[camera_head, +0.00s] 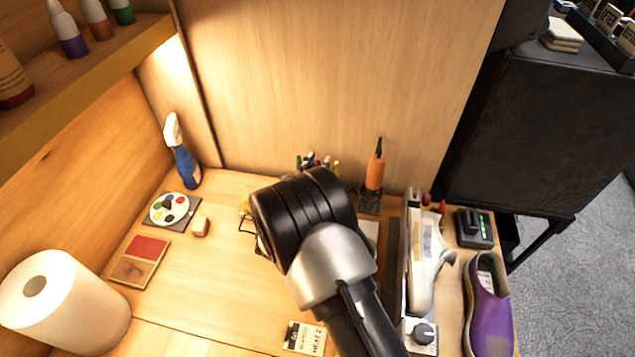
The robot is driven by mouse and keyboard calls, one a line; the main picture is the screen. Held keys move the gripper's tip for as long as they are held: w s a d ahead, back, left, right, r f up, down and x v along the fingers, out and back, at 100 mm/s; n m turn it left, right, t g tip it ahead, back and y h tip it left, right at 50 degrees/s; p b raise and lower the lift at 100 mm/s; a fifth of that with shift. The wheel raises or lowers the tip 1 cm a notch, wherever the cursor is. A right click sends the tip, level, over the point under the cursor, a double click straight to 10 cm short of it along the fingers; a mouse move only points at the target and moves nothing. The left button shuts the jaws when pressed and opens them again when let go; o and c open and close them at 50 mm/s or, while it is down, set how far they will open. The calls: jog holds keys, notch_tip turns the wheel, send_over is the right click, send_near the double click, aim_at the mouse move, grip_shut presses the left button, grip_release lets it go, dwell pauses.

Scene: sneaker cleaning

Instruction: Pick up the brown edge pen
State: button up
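Several upright pens (318,162) with green, dark and yellow ends show just above my arm's black wrist, near the back panel. I cannot tell which of them, if any, is the brown edge pen. Their lower parts and whatever holds them are hidden behind my arm. My arm reaches in from the bottom right and covers the middle of the table.
A blue spray bottle (183,155), paint palette (169,209) and paper roll (62,300) stand left. An orange bottle (376,170) stands back right. A white shoe (425,265) and purple shoe (488,310) are right. The left-centre tabletop (195,275) is mostly clear.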

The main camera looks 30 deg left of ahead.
jog(key=shift+w, duration=0.25)
jog(key=shift+c, duration=0.2)
grip_shut()
jog(key=shift+r, duration=0.15)
